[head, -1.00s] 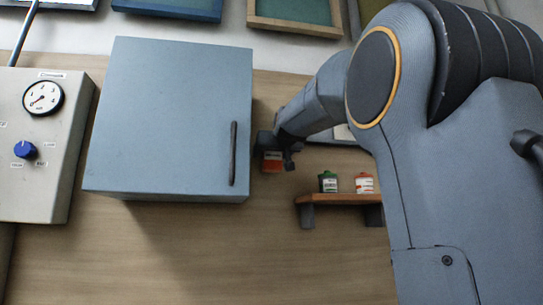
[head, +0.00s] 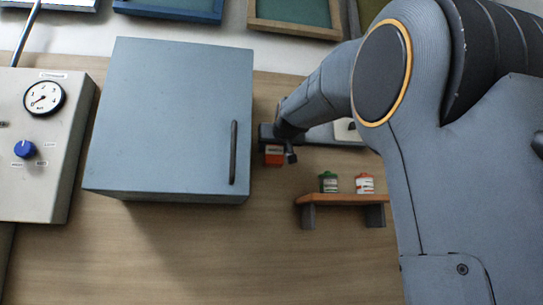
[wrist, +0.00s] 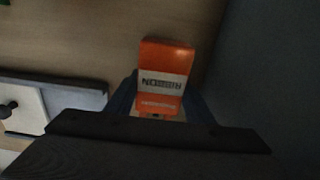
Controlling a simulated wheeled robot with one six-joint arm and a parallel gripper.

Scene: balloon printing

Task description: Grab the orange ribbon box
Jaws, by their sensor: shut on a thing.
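The orange ribbon box (head: 274,158) is a small orange box with a white band, seen just right of the blue-grey cabinet in the head view. In the wrist view the box (wrist: 164,72) shows its label, reading "RIBBON" upside down. My gripper (head: 279,150) is shut on the box, with a finger on each side of it. The fingers are dark and partly hidden by the palm in the wrist view. I cannot tell whether the box touches the table.
The blue-grey cabinet (head: 170,120) with a dark handle stands close to the left of my gripper. A small wooden shelf (head: 340,199) holds a green bottle (head: 328,182) and an orange-and-white bottle (head: 365,184). A control box (head: 38,190) with a gauge stands at far left. Table in front is clear.

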